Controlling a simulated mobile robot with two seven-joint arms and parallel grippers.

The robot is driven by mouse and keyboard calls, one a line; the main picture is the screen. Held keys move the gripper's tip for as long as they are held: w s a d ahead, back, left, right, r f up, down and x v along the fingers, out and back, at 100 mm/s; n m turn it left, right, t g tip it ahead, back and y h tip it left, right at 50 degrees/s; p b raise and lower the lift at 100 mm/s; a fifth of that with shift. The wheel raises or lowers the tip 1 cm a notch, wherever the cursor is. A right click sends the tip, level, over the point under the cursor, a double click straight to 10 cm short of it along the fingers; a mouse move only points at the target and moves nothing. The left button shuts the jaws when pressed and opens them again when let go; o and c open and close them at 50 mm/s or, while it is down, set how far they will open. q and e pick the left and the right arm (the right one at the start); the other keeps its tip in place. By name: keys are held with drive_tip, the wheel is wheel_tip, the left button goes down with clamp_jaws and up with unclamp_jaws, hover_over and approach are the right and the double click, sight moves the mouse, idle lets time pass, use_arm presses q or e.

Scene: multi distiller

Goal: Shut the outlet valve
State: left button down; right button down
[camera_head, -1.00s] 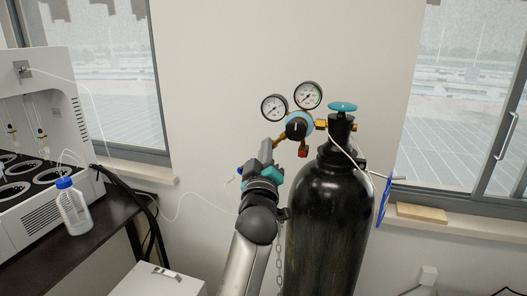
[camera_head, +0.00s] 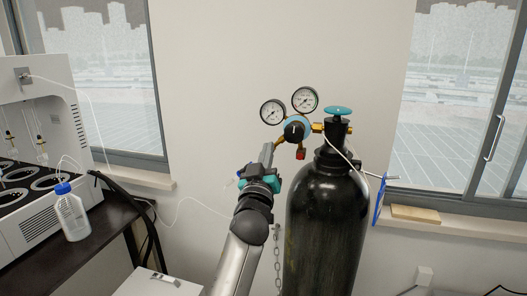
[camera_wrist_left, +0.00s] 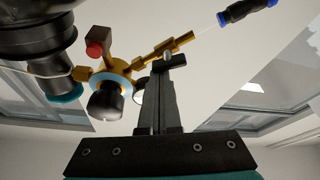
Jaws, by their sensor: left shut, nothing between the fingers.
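A black gas cylinder (camera_head: 326,225) stands upright, with a teal top handwheel (camera_head: 338,111). Its brass regulator has a black knob (camera_head: 295,130), two round gauges and a red-ended fitting (camera_head: 300,154). The brass outlet valve (camera_head: 280,141) points down-left from the regulator; it also shows in the left wrist view (camera_wrist_left: 170,48). My left gripper (camera_head: 267,149) is at the outlet's lower-left end. In the left wrist view, its fingers (camera_wrist_left: 166,62) are together with nothing between them, and their tips overlap the outlet's edge. Contact cannot be told. My right gripper is not in view.
A white distiller (camera_head: 45,150) and a blue-capped bottle (camera_head: 70,212) are on the dark bench at left. A thin white tube runs behind my arm. A blue bracket (camera_head: 380,200) sits right of the cylinder, and a chain (camera_head: 277,255) hangs at its left.

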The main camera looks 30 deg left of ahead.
use_arm(q)
drive_tip(key=shift+d+f+m+t+h+p, duration=0.1)
drive_tip(key=shift+m+t+h+p, duration=0.25)
drive_tip(key=shift+m, duration=0.6)
drive_tip(key=shift+d+f+m+t+h+p, duration=0.1)
drive_tip(key=shift+m+h+p, duration=0.15)
drive_tip(key=shift+m+h, duration=0.5)
drive_tip(key=shift+m, duration=0.5)
drive_tip(key=shift+w+d+f+m+h+p, duration=0.15)
drive_tip(key=shift+m+h+p, duration=0.75)
drive_tip(key=shift+m, duration=1.05)
drive_tip(key=shift+s+f+m+h+p, duration=0.15)
drive_tip(key=shift+m+h+p, duration=0.75)
drive_tip(key=shift+m, duration=1.1)
drive_tip(key=shift+w+d+f+m+h+p, duration=0.1)
drive_tip(key=shift+f+m+h+p, duration=0.15)
drive_tip(key=shift+m+h+p, duration=1.2)
drive_tip(key=shift+f+m+g+y, duration=0.1)
drive_tip(key=shift+m+g+y, duration=0.25)
drive_tip(key=shift+m, duration=0.75)
